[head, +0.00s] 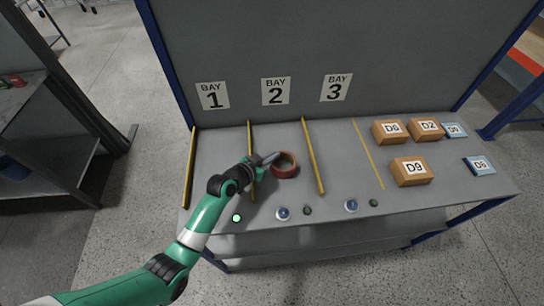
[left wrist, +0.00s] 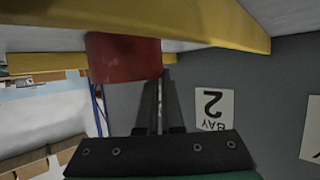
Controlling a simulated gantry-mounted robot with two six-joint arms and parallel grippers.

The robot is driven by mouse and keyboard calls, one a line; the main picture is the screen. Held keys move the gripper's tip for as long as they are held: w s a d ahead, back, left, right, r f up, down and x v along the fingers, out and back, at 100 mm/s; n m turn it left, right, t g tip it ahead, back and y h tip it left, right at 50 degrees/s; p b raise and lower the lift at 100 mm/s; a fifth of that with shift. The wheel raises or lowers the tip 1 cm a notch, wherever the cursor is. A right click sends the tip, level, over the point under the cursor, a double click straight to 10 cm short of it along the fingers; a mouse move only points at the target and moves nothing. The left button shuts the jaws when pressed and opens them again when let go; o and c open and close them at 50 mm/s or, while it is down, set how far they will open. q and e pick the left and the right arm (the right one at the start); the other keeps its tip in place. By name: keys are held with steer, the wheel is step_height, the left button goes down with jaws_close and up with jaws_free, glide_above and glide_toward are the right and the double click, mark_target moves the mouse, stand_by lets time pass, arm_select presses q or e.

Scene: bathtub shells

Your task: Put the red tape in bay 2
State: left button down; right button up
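The red tape (head: 285,170) is a roll lying flat between the yellow dividers on either side of bay 2, under the BAY 2 sign (head: 276,91). My left gripper (head: 270,159) reaches over the left divider (head: 251,150) to the roll's left rim. In the left wrist view, the red tape (left wrist: 123,60) is at the fingertips, and the fingers (left wrist: 160,105) are almost together, apparently shut on its wall. The near divider hides the tape's lower edge there, so I cannot tell whether it touches the shelf. My right gripper is not in view.
Bay 1 (head: 218,155) and bay 3 (head: 340,150) are empty. Brown boxes, such as D9 (head: 410,171), and blue boxes (head: 479,166) stand on the right. Round buttons (head: 283,213) line the front edge. The right divider (head: 313,158) is close beside the tape.

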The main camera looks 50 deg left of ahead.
arm_select(q)
steer(key=shift+f, duration=0.25)
steer(key=c, duration=1.1)
jaws_free()
steer(key=shift+o, duration=0.2)
steer(key=shift+r, duration=0.1)
steer(key=shift+s+r+p, duration=0.25)
steer(key=shift+r+p, duration=0.05)
steer(key=shift+p, duration=0.05)
steer(key=p+v, duration=0.3)
steer(key=v, duration=0.7)
steer(key=shift+s+r, duration=0.15)
steer(key=shift+s, duration=0.1)
steer(key=shift+s+d+r, duration=0.1)
steer(key=shift+s+r, duration=0.05)
steer(key=shift+s, duration=0.3)
